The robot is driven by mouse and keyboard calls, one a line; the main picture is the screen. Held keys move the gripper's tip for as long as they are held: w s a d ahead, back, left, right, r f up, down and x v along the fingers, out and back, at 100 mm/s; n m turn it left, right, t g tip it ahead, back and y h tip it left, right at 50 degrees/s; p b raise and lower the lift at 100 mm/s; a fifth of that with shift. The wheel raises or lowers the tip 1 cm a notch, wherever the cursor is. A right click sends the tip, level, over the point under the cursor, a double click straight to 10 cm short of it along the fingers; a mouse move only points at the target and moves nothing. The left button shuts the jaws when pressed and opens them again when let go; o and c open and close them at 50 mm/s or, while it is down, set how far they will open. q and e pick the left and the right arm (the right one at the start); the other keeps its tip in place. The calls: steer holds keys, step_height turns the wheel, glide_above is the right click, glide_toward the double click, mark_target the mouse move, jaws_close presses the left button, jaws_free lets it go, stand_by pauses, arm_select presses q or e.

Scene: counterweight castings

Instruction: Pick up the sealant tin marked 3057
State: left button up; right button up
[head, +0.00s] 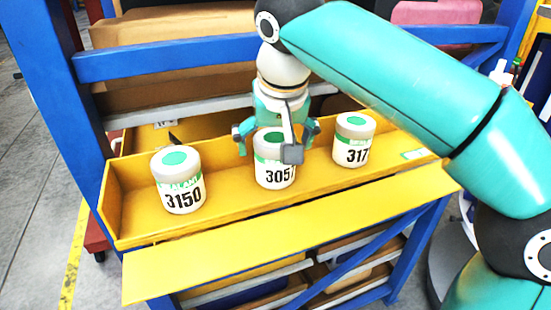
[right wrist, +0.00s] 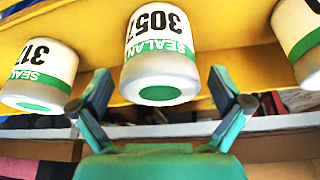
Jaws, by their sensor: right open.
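The sealant tin marked 3057 (head: 272,174) is white with a grey rim, a green band and a green spot on its lid. It stands upright in the middle of a yellow shelf tray (head: 330,183). My right gripper (head: 276,138) is open at its top, with fingers spread to either side and a grey finger part covering some of its front right. In the right wrist view, the same tin (right wrist: 161,45) shows upside down between the open fingertips (right wrist: 160,82), with a gap visible each side. My left gripper is in neither view.
Tin 3150 (head: 180,183) stands to the left in the tray, and a tin reading 317 (head: 353,142), its last digit unclear, to the right. Blue rack posts and a blue crossbar (head: 170,60) frame the shelf. Cardboard boxes (head: 135,85) sit behind.

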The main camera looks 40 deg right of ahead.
steer(key=c, duration=1.4)
steer(key=shift+r, duration=0.1)
steer(key=shift+c, duration=0.2)
